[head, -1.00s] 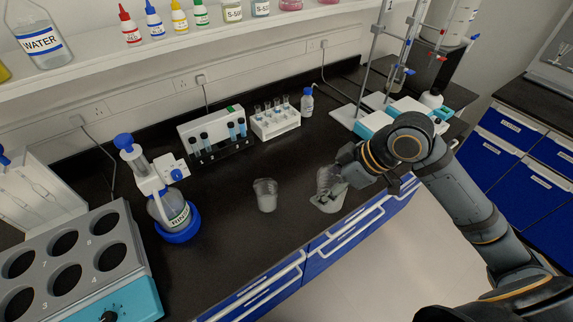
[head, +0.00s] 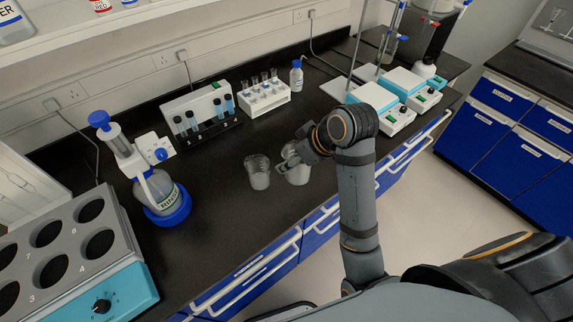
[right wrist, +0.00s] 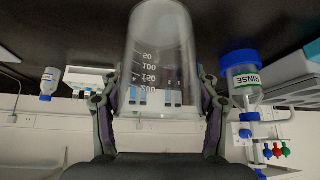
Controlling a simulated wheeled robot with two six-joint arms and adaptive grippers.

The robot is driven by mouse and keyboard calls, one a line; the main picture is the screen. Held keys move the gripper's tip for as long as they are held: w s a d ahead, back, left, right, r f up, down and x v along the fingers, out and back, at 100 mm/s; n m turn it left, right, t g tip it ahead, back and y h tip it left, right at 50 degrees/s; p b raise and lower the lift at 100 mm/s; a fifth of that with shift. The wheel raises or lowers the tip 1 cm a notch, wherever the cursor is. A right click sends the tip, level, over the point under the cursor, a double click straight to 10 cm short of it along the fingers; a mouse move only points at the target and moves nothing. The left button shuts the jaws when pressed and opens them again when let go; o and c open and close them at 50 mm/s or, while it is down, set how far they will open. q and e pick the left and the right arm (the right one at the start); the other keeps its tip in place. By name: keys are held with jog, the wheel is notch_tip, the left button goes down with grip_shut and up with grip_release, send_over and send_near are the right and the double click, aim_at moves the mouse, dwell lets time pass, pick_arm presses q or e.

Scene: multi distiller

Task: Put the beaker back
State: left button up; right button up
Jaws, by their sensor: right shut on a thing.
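My right gripper (head: 288,161) is shut on a clear glass beaker (head: 298,174) over the black bench near its front edge. In the right wrist view the fingers clasp this beaker (right wrist: 160,50) from both sides; its white volume marks appear upside down. The frames do not clearly show whether its base touches the bench. A second beaker (head: 258,175) stands upright on the bench, just left of the held one. A grey multi-hole unit with numbered round wells (head: 70,238) sits at the lower left. My left gripper is not in view.
A rinse bottle (head: 160,190) with a blue base stands left of the beakers. Behind are a panel with vials (head: 200,118), a tube rack (head: 265,98) and a small blue-capped bottle (head: 296,76). Stirrer units (head: 410,92) stand right. The bench between rinse bottle and beakers is clear.

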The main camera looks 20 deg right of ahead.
jog(key=w+f, duration=0.3)
jog(key=w, duration=0.1)
jog(key=w+d+f+p, duration=0.1)
jog(key=w+f, duration=0.2)
jog(key=w, duration=0.2)
jog(key=w+f+p, duration=0.1)
jog(key=w+f, duration=0.2)
jog(key=w, duration=0.1)
jog(key=shift+w+d+f, duration=0.15)
jog(key=shift+w, duration=0.1)
jog(key=shift+w+f, duration=0.2)
notch_tip(320, 180, down, 2)
jog(key=shift+f+p, duration=0.2)
jog(key=shift+p, duration=0.6)
jog(key=shift+w+f, duration=0.1)
jog(key=shift+f, duration=0.4)
jog(key=shift+f, duration=0.1)
jog(key=o, duration=1.3)
